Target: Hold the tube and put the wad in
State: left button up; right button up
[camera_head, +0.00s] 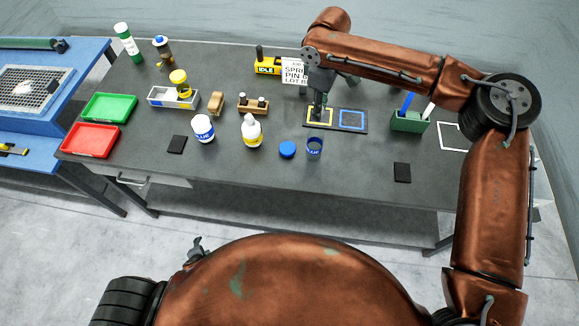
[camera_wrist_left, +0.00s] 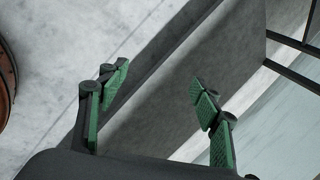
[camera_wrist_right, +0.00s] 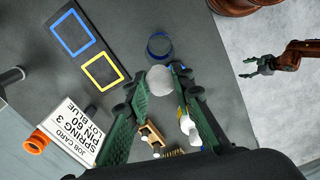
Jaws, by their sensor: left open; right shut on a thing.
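A short dark blue tube (camera_head: 314,148) stands open end up near the front middle of the grey table; in the right wrist view it shows as a blue ring (camera_wrist_right: 160,45). My right gripper (camera_head: 318,110) is over the board with the yellow and blue squares. It is shut on a whitish round wad (camera_wrist_right: 160,78), which the head view does not clearly show. The wad is apart from the tube. My left gripper (camera_head: 197,246) is low, in front of the table. In the left wrist view its fingers (camera_wrist_left: 160,88) are spread and empty.
A blue cap (camera_head: 287,149) lies left of the tube, with a white bottle (camera_head: 252,134) and white jar (camera_head: 203,129) further left. The two-square board (camera_head: 364,129) lies behind, a job card (camera_head: 294,72) at the back. A green holder (camera_head: 409,123) stands right.

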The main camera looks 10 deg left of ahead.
pick_arm(q)
jog(key=w+d+r+m+t, duration=0.35)
jog(key=w+r, duration=0.35)
jog(key=r, duration=0.3)
jog(key=w+d+r+m+t, duration=0.35)
jog(key=w+r+m, duration=0.2)
jog(key=r, duration=0.35)
jog(key=s+d+r+m+t+h, duration=0.2)
jog(key=d+r+m+h, duration=0.35)
jog(key=d+r, duration=0.6)
jog(key=s+d+r+m+t+h, duration=0.15)
jog(key=d+r+m+h, duration=0.4)
jog(key=d+r, duration=0.6)
jog(key=m+g+h, duration=0.1)
jog(key=m+h, duration=0.2)
jog(key=m, duration=0.9)
send_near(309, 151)
jog(key=shift+s+a+r, duration=0.15)
jog(key=shift+s+r, duration=0.1)
jog(key=shift+w+d+r, duration=0.1)
jog(key=shift+w+d, duration=0.15)
jog(key=shift+w, duration=0.05)
jog(key=shift+g, duration=0.25)
jog(key=x, duration=1.2)
jog(key=shift+w+a, duration=0.1)
jog(key=shift+c, duration=0.5)
